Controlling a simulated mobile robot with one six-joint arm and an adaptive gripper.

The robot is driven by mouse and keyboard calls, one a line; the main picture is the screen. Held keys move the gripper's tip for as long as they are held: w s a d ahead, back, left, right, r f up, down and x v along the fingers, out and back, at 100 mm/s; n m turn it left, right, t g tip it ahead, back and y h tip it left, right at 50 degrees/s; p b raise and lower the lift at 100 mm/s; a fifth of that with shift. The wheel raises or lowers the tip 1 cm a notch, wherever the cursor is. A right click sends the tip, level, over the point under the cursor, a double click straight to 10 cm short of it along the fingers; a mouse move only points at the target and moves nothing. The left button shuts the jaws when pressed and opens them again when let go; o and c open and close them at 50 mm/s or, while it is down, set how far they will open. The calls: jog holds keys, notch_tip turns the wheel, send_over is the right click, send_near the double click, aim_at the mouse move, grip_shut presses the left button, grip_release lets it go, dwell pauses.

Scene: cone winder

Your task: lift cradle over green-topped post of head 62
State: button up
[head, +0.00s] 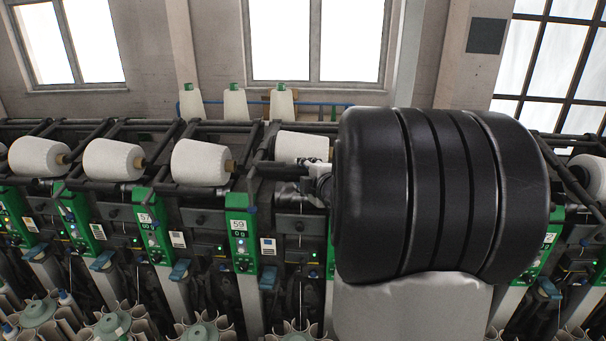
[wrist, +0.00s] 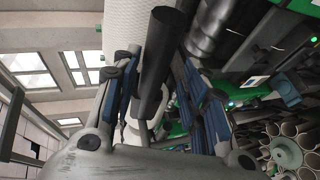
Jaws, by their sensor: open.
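In the wrist view, my gripper (wrist: 157,72) is open, with a blue-and-dark finger on each side of a black round bar (wrist: 155,65), which looks like part of a cradle. I cannot tell whether either finger touches the bar. A white yarn package (wrist: 128,25) is just beyond it. In the head view, a white package (head: 301,146) lies on the winder beside my arm, partly hidden. A green post (head: 331,250) below it is mostly covered by my arm, so its number is hidden. No label clearly reads 62.
A green post (head: 239,238) reading 59 stands left of my arm. More white packages (head: 201,162) lie along the rail. Green-topped cones (head: 235,105) stand at the back. Green machine parts and several paper tubes (wrist: 290,130) are at right in the wrist view.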

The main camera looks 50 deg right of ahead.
jog(key=v, duration=0.9)
jog(key=shift+a, duration=0.1)
dwell(0.7)
